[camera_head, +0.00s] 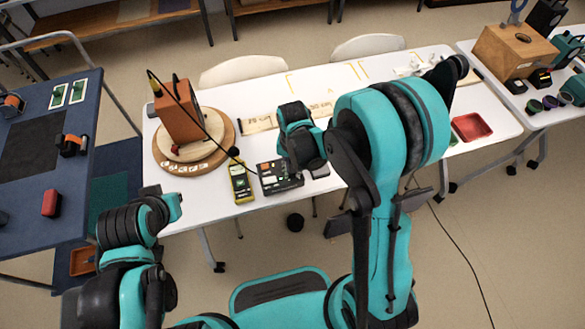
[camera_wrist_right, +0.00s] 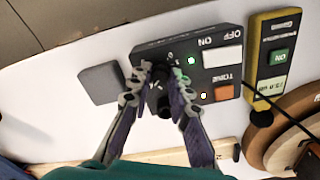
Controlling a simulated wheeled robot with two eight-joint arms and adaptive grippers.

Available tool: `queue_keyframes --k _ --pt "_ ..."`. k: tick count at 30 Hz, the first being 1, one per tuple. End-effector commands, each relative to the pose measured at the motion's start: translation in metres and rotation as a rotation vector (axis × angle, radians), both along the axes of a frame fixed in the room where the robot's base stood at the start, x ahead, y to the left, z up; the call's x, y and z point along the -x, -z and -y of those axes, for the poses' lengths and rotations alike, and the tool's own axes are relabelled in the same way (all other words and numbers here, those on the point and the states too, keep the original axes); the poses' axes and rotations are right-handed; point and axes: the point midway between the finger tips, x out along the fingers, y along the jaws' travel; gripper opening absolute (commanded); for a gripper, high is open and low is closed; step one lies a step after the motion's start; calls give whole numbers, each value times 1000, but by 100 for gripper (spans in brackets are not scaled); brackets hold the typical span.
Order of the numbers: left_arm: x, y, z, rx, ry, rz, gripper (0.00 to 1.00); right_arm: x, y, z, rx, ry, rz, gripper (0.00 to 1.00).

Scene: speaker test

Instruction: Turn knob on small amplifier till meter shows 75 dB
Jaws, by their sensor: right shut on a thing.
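The small amplifier is a dark box; in the right wrist view (camera_wrist_right: 180,55) it shows a white ON/OFF switch, an orange TONE button and lit green dots. It lies near the table's front edge in the head view (camera_head: 285,186). The yellow meter (camera_wrist_right: 257,70) lies beside it, also in the head view (camera_head: 240,186). My right gripper (camera_wrist_right: 160,88) is shut on the black knob (camera_wrist_right: 156,101), mostly hidden between the fingers. My left arm is at lower left; its fingers do not show.
An orange-brown speaker box (camera_head: 180,112) stands on a round wooden base (camera_head: 224,150) at the left. A cable runs from it past the meter. A grey block (camera_wrist_right: 101,83) lies beside the amplifier. A red tray (camera_head: 471,126) is farther right on the white table (camera_head: 400,140).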

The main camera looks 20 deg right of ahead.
Motion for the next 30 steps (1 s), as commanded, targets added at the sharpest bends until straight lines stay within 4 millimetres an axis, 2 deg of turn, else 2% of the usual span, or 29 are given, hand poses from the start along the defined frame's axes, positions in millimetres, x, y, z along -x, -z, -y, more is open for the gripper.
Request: queue_keyframes --k 1,2,3,4,13,17,30 --pt "0 0 0 0 0 0 0 0 0 0 0 0 0 0" --pt "0 0 0 0 0 0 0 0 0 0 0 0 0 26" --pt "0 0 0 0 0 0 0 0 0 0 0 -1 0 37" --pt "0 0 0 0 0 0 0 0 0 0 0 -1 0 40" --pt "0 0 0 0 0 0 0 0 -1 0 0 -1 0 40" --pt "0 0 0 0 0 0 0 0 -12 0 0 -1 0 40" --pt "0 0 0 0 0 0 0 0 -99 0 0 -1 0 40"
